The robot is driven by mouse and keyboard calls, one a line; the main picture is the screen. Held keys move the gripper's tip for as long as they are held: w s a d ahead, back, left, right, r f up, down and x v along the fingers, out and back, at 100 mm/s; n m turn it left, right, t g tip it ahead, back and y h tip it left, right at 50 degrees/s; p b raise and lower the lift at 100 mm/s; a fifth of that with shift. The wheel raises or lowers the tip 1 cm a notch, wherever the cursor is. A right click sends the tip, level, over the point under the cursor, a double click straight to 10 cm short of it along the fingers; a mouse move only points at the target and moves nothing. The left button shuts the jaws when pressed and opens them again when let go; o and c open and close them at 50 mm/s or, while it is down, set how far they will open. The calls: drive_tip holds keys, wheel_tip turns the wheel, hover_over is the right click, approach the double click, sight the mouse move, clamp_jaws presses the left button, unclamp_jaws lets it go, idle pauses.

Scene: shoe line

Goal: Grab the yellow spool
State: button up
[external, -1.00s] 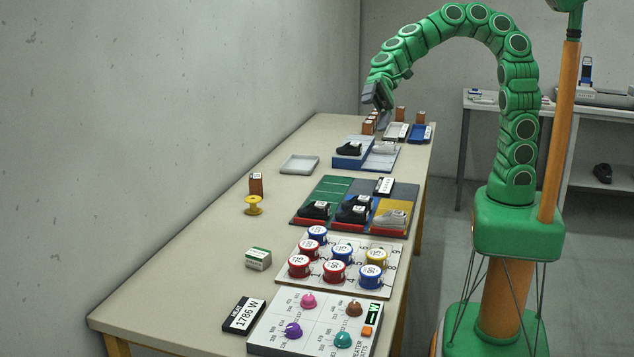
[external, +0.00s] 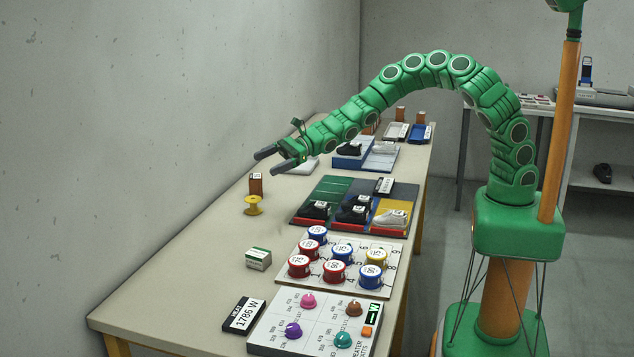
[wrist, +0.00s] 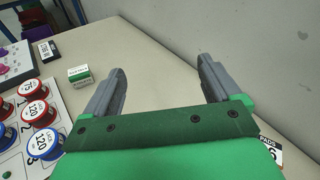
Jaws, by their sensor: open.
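My gripper (external: 267,162) is open and empty, above the table. The spool does not show in the wrist view; a labelled block marked PADS (wrist: 268,152) shows at the lower right, partly covered by the gripper.
A green and white box (external: 258,258) stands nearer the front. A wall runs along the table's left side.

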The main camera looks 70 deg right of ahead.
sight(249, 202)
drive_tip(key=w+d+f+m+h, duration=0.1)
drive_tip(key=d+f, duration=0.1)
drive_tip(key=f, duration=0.2)
drive_tip(key=w+d+f+m+h, duration=0.1)
drive_tip(key=d+f+m, duration=0.1)
drive_tip(key=f, duration=0.2)
drive_tip(key=w+d+f+m+h, duration=0.1)
drive_tip(key=d+f, duration=0.1)
drive_tip(key=f, duration=0.2)
drive_tip(key=shift+f+m+t, duration=0.3)
drive_tip(key=shift+t, duration=0.1)
drive_tip(key=shift+w+f+h, duration=0.2)
drive_tip(key=shift+f+h, duration=0.05)
drive_tip(key=shift+h, duration=0.05)
drive_tip(key=shift+x, duration=0.85)
drive_tip(key=shift+w+a+f, duration=0.2)
drive_tip(key=shift+w+a, duration=0.1)
drive_tip(key=shift+w, duration=0.3)
drive_tip(key=shift+x, duration=2.2)
drive_tip(key=c, duration=1.1)
drive_tip(key=shift+o, duration=0.2)
